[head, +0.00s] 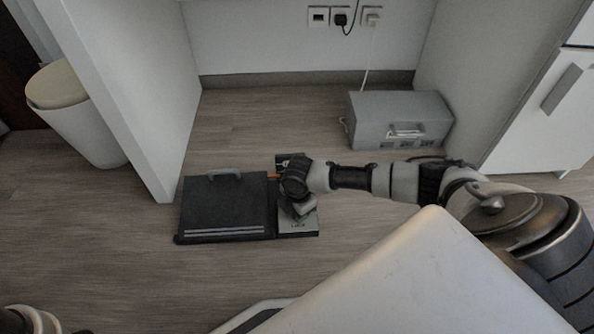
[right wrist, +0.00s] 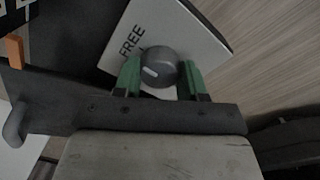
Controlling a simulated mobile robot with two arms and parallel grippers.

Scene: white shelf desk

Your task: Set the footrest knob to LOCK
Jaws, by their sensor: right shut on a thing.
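The footrest (head: 225,203) is a dark flat pad with a grey handle, lying on the floor. A light panel (head: 297,226) on its right side carries the word LOCK near the front. In the right wrist view the round grey knob (right wrist: 160,66) sits on this panel, beside the word FREE (right wrist: 131,41). Its pale mark lies on the knob's left side in that view. My right gripper (head: 300,203) is over the panel and hides the knob in the head view. Its green-lined fingers (right wrist: 159,80) are shut on the knob, one on each side. My left gripper is out of view.
A grey metal box (head: 368,124) stands behind to the right, with a cable beside it. A white side panel (head: 125,80) and a bin (head: 85,118) stand left. A small orange part (right wrist: 15,51) is near the panel. Floor in front of the footrest is clear.

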